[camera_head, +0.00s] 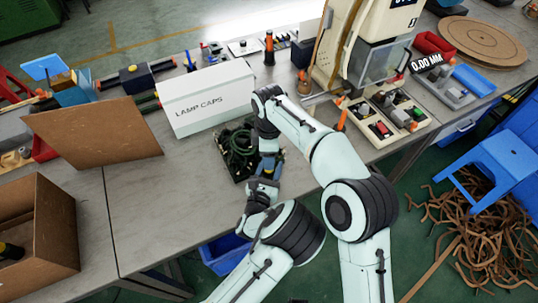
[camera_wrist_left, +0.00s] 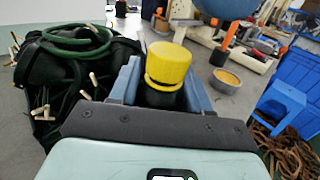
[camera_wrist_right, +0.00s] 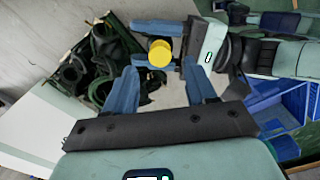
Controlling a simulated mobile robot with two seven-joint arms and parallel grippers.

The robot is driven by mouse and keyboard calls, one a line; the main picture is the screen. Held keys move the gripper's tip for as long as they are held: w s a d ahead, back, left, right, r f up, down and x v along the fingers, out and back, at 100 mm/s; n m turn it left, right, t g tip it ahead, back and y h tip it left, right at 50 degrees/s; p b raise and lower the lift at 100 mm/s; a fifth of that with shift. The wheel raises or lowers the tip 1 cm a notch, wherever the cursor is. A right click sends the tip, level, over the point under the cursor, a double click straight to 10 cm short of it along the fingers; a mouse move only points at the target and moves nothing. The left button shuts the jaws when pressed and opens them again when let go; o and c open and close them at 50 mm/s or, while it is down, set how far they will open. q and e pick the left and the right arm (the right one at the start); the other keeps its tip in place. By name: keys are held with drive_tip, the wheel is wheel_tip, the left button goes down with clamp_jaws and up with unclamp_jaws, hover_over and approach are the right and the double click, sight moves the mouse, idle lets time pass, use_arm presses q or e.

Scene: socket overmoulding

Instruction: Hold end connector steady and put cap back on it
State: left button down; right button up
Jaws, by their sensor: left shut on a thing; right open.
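The black end connector (camera_wrist_left: 160,97) stands upright between the blue fingers of my left gripper (camera_wrist_left: 163,85), which is shut on it. The yellow cap (camera_wrist_left: 168,64) sits on top of the connector, with a yellow ring at its lower edge; I cannot tell how firmly it is seated. The right wrist view shows the cap (camera_wrist_right: 160,53) from above, between the left gripper's fingers. My right gripper (camera_wrist_right: 160,80) is open and empty above, its two blue fingers apart, with the cap seen through the gap. In the head view the grippers and arms hide the connector and cap.
A dark tray with coiled green cable (camera_head: 232,160) lies just left of the grippers. The white LAMP CAPS box (camera_head: 205,100) stands behind it. The front left bench (camera_head: 165,215) is clear.

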drive_tip(key=shift+c, duration=0.4)
drive_tip(key=n, duration=0.1)
drive_tip(key=r+n, duration=0.1)
drive_tip(key=n, duration=0.2)
drive_tip(key=shift+a+r+n, duration=0.1)
drive_tip(key=shift+r+n, duration=0.15)
drive_tip(key=shift+n, duration=0.05)
wheel_tip(320, 180, up, 2)
drive_tip(key=n, duration=0.5)
drive_tip(key=shift+f, duration=0.1)
drive_tip(key=shift+f, duration=3.95)
